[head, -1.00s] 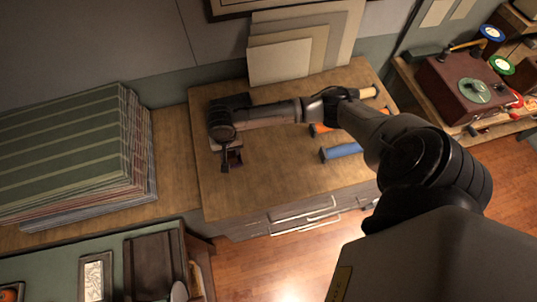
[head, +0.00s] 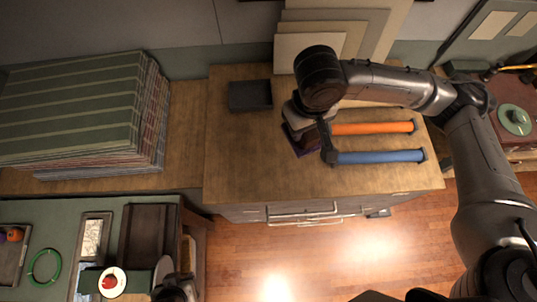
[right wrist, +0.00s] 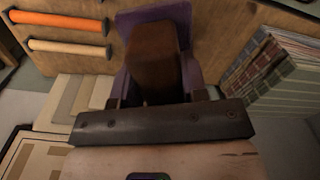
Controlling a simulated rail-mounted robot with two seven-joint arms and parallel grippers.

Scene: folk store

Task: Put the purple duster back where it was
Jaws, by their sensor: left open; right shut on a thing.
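The purple duster (head: 308,150) is in my right gripper (head: 312,135), held over the wooden tabletop (head: 240,160), left of the rolls. My wrist covers most of it in the head view. In the right wrist view, the duster (right wrist: 155,50) shows a brown block between purple sides, close to the gripper body. Whether it touches the tabletop is unclear. My left gripper (head: 176,291) is open at the bottom edge of the head view, partly cut off, over the green table. Its jaws look empty.
A dark tray (head: 250,95) lies left of the duster. An orange roll (head: 372,128) and a blue roll (head: 380,156) lie right of it. Pale boards (head: 305,48) lean at the back. Striped stacks (head: 85,120) stand left. The tabletop's front left is clear.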

